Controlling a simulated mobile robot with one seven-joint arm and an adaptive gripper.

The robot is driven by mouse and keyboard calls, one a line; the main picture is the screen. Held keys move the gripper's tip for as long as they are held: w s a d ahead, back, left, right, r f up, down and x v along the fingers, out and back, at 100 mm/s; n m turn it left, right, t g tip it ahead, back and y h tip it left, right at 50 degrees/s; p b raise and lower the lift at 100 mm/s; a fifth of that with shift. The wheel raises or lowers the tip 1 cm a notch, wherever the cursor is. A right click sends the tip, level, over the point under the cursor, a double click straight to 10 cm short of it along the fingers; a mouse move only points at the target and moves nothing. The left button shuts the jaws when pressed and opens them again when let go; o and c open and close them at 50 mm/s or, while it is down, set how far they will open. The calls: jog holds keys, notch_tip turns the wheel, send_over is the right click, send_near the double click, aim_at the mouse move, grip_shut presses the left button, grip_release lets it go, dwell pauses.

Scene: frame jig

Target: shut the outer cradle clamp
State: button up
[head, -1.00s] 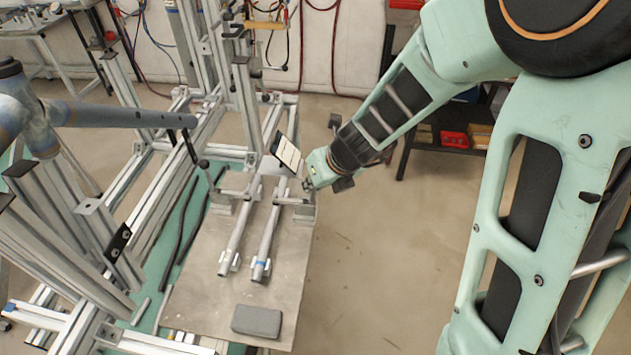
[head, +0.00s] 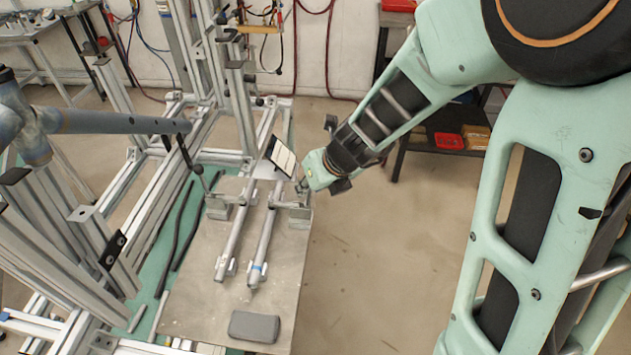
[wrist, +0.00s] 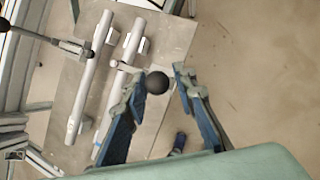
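The outer cradle clamp (head: 299,216) stands at the right edge of the metal plate (head: 200,290), beside two pale tubes. Its black ball knob (wrist: 157,82) shows in the wrist view between my fingers. My gripper (head: 303,187) is at this clamp. In the wrist view the fingers (wrist: 160,88) are apart, with the knob nearer the left finger and a gap on the right. I cannot tell whether that finger touches it. The tube with a blue band (head: 264,245) lies nearest this clamp; the other tube (head: 236,235) lies to its left.
A second clamp (head: 219,207) stands left of the tubes, with a raised lever and dark knob. A grey block (head: 254,327) lies on the plate's near end. Aluminium frame posts (head: 240,110) rise behind and left. Floor right of the plate is open.

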jog(key=v, duration=0.6)
jog(key=shift+r, duration=0.2)
jog(key=shift+s+d, duration=0.1)
jog(key=shift+s, duration=0.05)
jog(key=shift+c, duration=0.2)
